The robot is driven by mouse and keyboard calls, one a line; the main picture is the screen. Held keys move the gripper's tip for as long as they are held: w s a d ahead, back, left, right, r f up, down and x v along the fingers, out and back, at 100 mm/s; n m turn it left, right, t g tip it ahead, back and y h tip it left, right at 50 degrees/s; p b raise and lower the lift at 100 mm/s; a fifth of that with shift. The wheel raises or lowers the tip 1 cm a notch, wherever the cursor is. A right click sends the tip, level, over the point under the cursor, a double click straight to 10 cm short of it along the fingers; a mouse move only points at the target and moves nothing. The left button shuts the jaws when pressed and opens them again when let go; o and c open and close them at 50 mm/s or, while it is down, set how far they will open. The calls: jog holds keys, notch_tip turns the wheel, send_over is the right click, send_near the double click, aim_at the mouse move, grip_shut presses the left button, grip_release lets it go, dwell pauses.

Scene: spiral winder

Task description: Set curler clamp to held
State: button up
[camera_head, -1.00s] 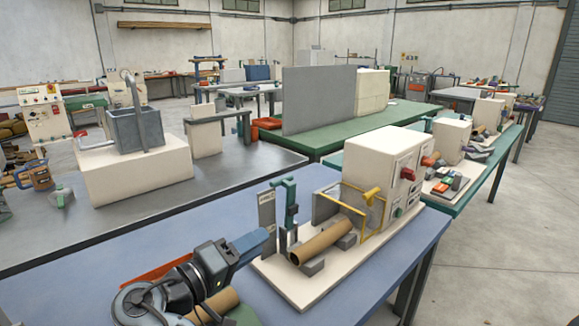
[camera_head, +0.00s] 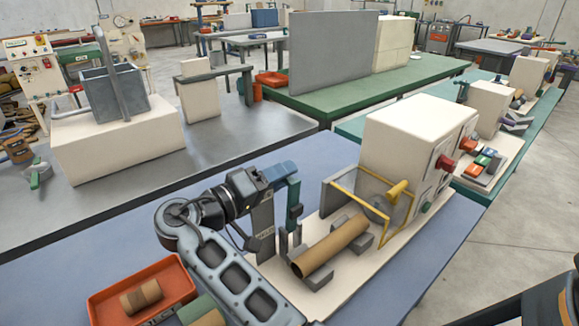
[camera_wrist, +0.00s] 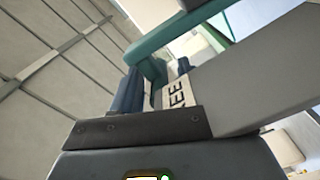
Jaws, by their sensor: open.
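The curler clamp is a teal-green upright lever (camera_head: 294,203) beside a grey post (camera_head: 263,232) at the near end of the spiral winder's pale base. My gripper (camera_head: 286,172), with blue fingers, is at the top of the lever and overlaps it in the head view; I cannot tell whether they touch. In the wrist view the teal lever (camera_wrist: 190,28) runs just beyond the dark blue fingers (camera_wrist: 150,88). The gripper is open. A label (camera_wrist: 176,92) shows partly, its letters cut off. A brown tube (camera_head: 332,246) lies tilted on grey supports right of the clamp.
The winder's white housing (camera_head: 415,135) with a red knob (camera_head: 445,163) and a yellow frame (camera_head: 385,205) stand behind the tube. An orange tray (camera_head: 180,282) with a short brown roll is at the near left. The blue table (camera_head: 110,235) is clear on its left.

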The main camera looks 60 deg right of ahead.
jog(key=shift+x, duration=1.25)
jog(key=shift+c, duration=0.3)
jog(key=c, duration=0.6)
jog(key=shift+f, duration=0.15)
grip_shut()
